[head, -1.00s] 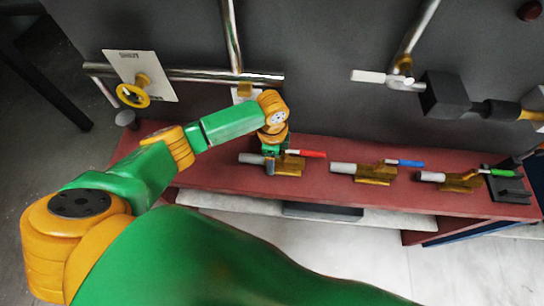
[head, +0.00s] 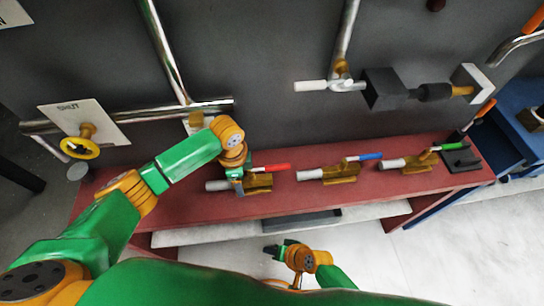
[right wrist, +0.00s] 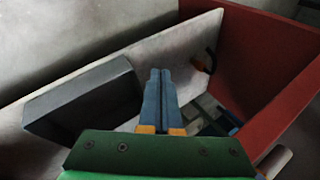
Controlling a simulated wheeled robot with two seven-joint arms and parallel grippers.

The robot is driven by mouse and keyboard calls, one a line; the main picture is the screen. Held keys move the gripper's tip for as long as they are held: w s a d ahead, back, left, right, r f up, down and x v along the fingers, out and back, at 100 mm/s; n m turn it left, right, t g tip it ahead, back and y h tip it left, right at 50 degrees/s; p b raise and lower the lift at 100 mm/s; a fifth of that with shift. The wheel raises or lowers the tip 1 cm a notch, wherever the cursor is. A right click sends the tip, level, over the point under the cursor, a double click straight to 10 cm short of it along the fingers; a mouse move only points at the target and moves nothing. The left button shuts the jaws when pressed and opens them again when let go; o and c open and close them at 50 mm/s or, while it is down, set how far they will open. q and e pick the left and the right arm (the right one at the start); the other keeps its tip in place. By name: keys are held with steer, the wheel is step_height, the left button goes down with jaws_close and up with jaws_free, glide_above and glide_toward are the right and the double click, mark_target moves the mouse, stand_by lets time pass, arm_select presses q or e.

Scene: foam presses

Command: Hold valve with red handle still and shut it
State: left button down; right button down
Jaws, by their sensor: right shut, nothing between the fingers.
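The valve with the red handle (head: 262,181) lies on the red bench, with a brass body, a grey pipe end at left and its red lever pointing right, roughly along the body. My left gripper (head: 238,188) is down at the joint of the grey pipe and brass body; its fingers are partly hidden, so I cannot tell whether they grip. My right gripper (head: 272,250) is in front of the bench, below and apart from the valve. The right wrist view shows its blue fingers (right wrist: 160,75) together and empty. The valve is not recognisable there.
Valves with a blue handle (head: 340,173) and a green handle (head: 420,162) lie farther right on the red bench (head: 300,202). A yellow wheel (head: 80,148) is on the wall pipe at left. A pale shelf (right wrist: 120,75) and a dark box (right wrist: 85,98) are under the bench.

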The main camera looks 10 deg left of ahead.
steer(key=w+a+r+n+g, duration=0.25)
steer(key=a+r+n, duration=0.2)
steer(key=r, duration=0.45)
steer(key=w+a+r+n+g, duration=0.1)
steer(key=a+r+n+g, duration=0.3)
steer(key=r, duration=0.5)
steer(key=w+d+r+m+t+h, duration=0.2)
steer(key=w+d+r+t, duration=0.1)
steer(key=w+r, duration=0.4)
steer(key=w+d+r+m+t+h, duration=0.3)
steer(key=w+r, duration=0.4)
steer(key=r, duration=0.4)
steer(key=shift+d+r+t, duration=0.4)
steer(key=shift+d+t, duration=0.3)
steer(key=shift+t, duration=0.35)
steer(key=shift+f, duration=0.1)
